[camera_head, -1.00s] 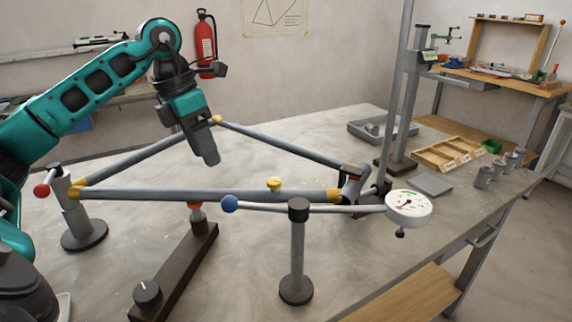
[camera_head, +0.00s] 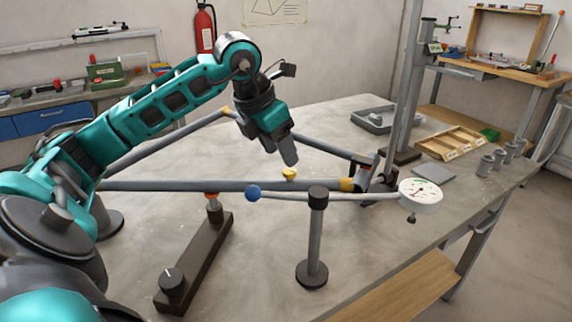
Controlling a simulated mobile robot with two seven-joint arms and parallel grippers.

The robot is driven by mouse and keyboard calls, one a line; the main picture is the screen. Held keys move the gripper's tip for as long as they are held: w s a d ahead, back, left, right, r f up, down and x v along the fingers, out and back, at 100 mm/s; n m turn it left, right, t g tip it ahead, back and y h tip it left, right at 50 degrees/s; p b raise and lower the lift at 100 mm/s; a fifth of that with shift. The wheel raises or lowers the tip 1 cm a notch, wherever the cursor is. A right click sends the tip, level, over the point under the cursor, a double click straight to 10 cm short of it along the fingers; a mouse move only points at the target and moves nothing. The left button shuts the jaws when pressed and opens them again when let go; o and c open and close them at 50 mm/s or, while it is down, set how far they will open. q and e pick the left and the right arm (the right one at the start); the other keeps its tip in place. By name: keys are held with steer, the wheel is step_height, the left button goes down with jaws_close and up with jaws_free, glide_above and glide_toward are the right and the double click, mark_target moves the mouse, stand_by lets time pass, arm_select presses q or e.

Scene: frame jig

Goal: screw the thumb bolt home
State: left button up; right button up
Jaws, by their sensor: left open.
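A yellow thumb bolt (camera_head: 289,174) stands on top of the near grey tube (camera_head: 225,185) of the triangular frame. How deep it sits cannot be told. My left gripper (camera_head: 290,160) comes in from the left, points down and hangs just above and behind the thumb bolt, apparently apart from it. Its fingers show edge-on, and nothing shows held between them. My right gripper is not in view.
A post (camera_head: 317,235) with a blue-knobbed lever (camera_head: 253,193) and a white dial gauge (camera_head: 420,195) stands in front of the tube. A dark bar support (camera_head: 195,262) lies left of it. A wooden tray (camera_head: 450,143), grey tray (camera_head: 383,121) and several grey cylinders (camera_head: 486,165) are at right.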

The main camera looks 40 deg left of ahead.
mark_target(289, 171)
arm_select(q)
steer(key=shift+x, duration=2.4)
jaws_close()
